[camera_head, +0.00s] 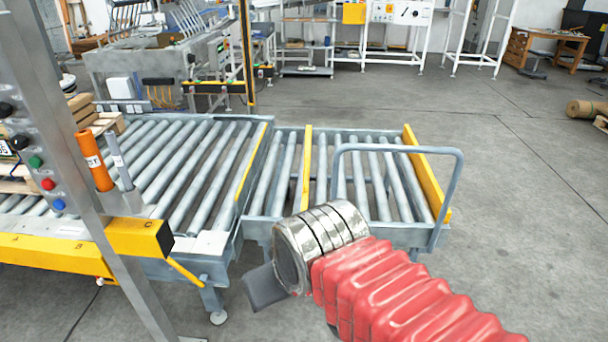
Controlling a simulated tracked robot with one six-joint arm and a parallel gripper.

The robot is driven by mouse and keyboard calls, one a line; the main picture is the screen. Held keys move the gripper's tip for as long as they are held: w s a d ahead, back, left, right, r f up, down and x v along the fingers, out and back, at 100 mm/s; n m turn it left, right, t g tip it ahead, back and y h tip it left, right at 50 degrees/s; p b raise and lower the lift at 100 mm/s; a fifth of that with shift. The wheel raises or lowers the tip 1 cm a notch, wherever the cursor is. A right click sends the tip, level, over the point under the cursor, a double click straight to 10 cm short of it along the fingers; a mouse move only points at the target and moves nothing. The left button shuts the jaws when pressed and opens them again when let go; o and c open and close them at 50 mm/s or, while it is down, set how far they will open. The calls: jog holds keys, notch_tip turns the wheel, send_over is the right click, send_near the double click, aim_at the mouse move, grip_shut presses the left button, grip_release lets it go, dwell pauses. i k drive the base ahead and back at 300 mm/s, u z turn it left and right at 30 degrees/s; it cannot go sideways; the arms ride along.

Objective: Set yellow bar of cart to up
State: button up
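The cart (385,232) is a grey frame with rollers and a tubular push handle (452,195), standing at the right end of the roller conveyor. A thin yellow bar (307,168) crosses between its rollers, and a thicker yellow bar (428,175) stands along its right end. I cannot tell which one the task means. My arm, in a red ribbed sleeve with metal rings, reaches in from the lower right in front of the cart. My gripper (266,288) shows only as a dark grey piece left of the rings, below the cart's near left corner. Its fingers cannot be made out.
The roller conveyor (160,160) fills the left, with a yellow front rail (50,252) and an angled yellow lever (186,272) at its near corner. A metal post (82,190) with colored buttons stands in front. The floor (530,250) at right is clear.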

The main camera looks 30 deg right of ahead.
aim_at(308, 141)
jog(key=i, duration=1)
